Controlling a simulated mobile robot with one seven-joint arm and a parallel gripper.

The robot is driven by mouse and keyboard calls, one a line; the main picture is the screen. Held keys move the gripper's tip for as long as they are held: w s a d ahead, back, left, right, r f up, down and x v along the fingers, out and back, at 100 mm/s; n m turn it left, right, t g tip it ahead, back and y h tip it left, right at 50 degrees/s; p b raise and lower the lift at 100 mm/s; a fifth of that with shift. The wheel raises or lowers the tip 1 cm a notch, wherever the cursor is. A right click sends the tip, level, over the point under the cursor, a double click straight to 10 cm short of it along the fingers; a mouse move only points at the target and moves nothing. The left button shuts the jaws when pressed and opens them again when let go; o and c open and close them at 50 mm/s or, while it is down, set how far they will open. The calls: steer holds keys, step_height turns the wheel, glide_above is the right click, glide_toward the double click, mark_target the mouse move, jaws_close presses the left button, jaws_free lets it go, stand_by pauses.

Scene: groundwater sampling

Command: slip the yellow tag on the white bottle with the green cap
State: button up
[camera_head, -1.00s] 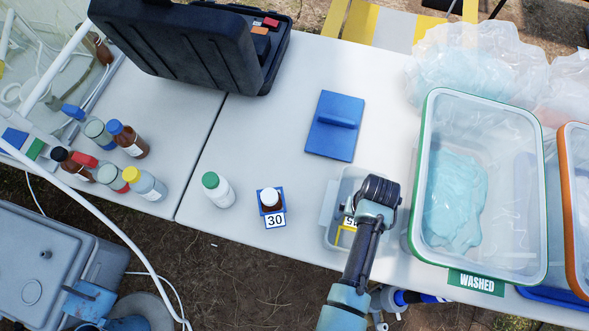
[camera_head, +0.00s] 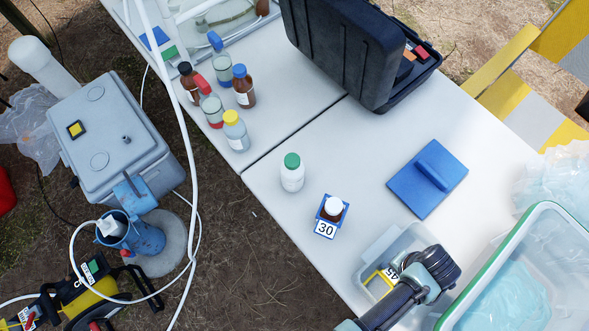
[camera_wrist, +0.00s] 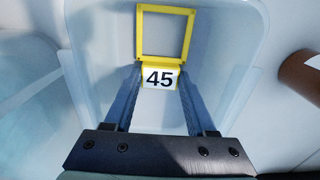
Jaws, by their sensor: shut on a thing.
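The white bottle with the green cap (camera_head: 292,176) stands upright on the table, left of my gripper in the head view. The yellow tag (camera_wrist: 187,40) is a square open frame with a white label reading 45. My gripper (camera_wrist: 160,82) is shut on the tag at its label end, with one finger on each side, inside a pale translucent tub (camera_wrist: 92,45). The tag also shows in the head view (camera_head: 371,276), partly hidden by my wrist. The head view mostly hides my fingertips. I cannot tell whether the tag touches the tub floor.
A small brown bottle with a white cap (camera_head: 333,206) stands in a blue tag marked 30, between the white bottle and the tub. A blue handled block (camera_head: 428,178) lies behind. Several capped bottles stand at the left. A black case (camera_head: 345,50) is at the back. A green-rimmed bin (camera_head: 520,285) is at right.

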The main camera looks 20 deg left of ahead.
steer(key=shift+r+p, duration=2.8)
steer(key=shift+r, duration=0.1)
